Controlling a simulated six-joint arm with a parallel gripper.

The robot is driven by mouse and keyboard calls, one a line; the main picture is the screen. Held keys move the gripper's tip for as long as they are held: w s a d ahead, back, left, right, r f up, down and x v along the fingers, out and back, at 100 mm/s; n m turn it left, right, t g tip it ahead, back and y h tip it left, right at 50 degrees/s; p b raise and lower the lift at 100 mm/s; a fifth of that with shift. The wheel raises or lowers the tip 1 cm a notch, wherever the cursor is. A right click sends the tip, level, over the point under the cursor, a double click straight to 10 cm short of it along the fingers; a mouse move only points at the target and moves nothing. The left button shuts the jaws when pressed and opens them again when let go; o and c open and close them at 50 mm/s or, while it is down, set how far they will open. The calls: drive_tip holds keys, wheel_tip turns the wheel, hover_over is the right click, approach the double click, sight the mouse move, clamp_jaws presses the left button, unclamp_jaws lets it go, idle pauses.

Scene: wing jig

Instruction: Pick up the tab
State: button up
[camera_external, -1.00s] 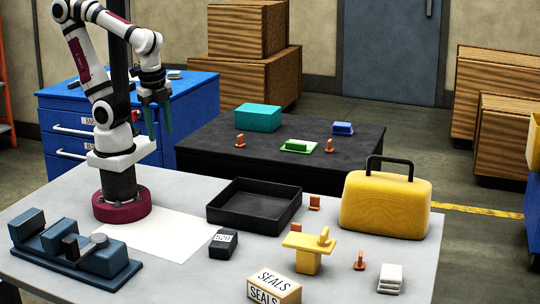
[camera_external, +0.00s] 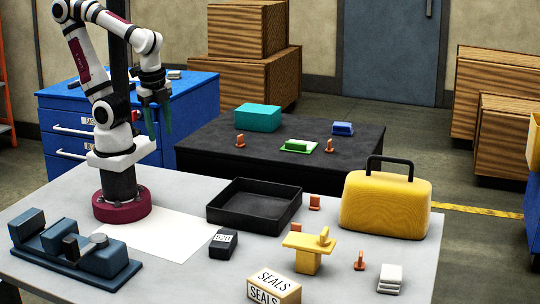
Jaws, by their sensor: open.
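Several small orange tabs are in view. On the grey table, one stands behind the yellow stand (camera_external: 315,203), another tab (camera_external: 296,228) is between the black tray and the yellow stand, and a third tab (camera_external: 360,261) is at the front right. Two more stand on the black table, a left tab (camera_external: 240,141) and a right tab (camera_external: 329,146). My gripper (camera_external: 159,122) has green fingers, is open and empty, and hangs high at the left, apart from all the tabs.
A black tray (camera_external: 215,214), yellow stand (camera_external: 307,258), yellow case (camera_external: 385,212), SEALS box (camera_external: 274,286), dark labelled block (camera_external: 223,244) and white stack (camera_external: 390,279) stand on the grey table. A blue-grey fixture (camera_external: 100,260) is at left. White sheet space is clear.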

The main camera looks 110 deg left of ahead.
drive_tip(key=shift+o, duration=1.2)
drive_tip(key=n+h, duration=0.2)
drive_tip(key=n, duration=0.3)
hover_over(293, 225)
wheel_tip(293, 225, down, 7)
drive_tip(key=f, duration=1.4)
drive_tip(key=shift+a+f, duration=0.25)
